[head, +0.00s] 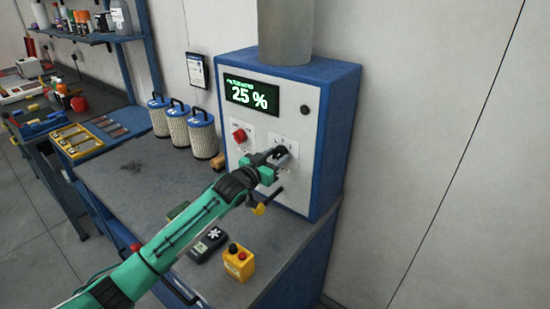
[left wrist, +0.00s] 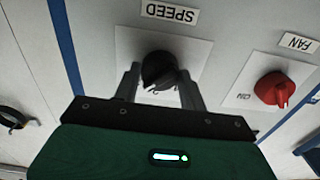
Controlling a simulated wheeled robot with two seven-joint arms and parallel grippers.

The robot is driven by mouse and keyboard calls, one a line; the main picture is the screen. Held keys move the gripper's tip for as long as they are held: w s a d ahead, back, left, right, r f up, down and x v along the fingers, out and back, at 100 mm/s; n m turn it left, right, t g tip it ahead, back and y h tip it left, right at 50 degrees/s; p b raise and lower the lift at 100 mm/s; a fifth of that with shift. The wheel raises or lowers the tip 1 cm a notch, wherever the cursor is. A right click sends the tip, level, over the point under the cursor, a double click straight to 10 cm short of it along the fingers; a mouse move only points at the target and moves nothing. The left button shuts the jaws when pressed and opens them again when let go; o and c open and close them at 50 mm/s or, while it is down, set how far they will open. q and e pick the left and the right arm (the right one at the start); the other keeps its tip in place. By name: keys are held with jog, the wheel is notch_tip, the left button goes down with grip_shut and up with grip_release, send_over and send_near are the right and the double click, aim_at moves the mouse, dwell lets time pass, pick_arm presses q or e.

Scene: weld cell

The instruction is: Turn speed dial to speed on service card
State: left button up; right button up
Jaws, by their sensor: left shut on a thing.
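The black speed dial (left wrist: 158,72) sits on a white plate under a SPEED label (left wrist: 170,12) in the left wrist view, which shows the panel upside down. My left gripper (left wrist: 160,88) is shut on the dial, one finger on each side. In the head view my left gripper (head: 279,156) is at the front of the blue and grey cabinet (head: 338,130) and partly covers the dial. The cabinet's display (head: 252,96) reads 25 % in green. A framed card (head: 197,71) hangs on the wall left of the cabinet; its text is too small to read. My right gripper is not in view.
A red fan knob (head: 240,135) is left of the dial. Several blue-topped filters (head: 202,135) stand left of the cabinet.

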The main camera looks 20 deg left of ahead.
pick_arm(q)
jog(key=o, duration=1)
jog(key=shift+s, duration=0.1)
jog(key=shift+s+a+f, duration=0.1)
jog(key=shift+s+f, duration=0.05)
jog(key=shift+s, duration=0.1)
jog(key=shift+b+v, duration=2.3)
jog(key=shift+v, duration=4.3)
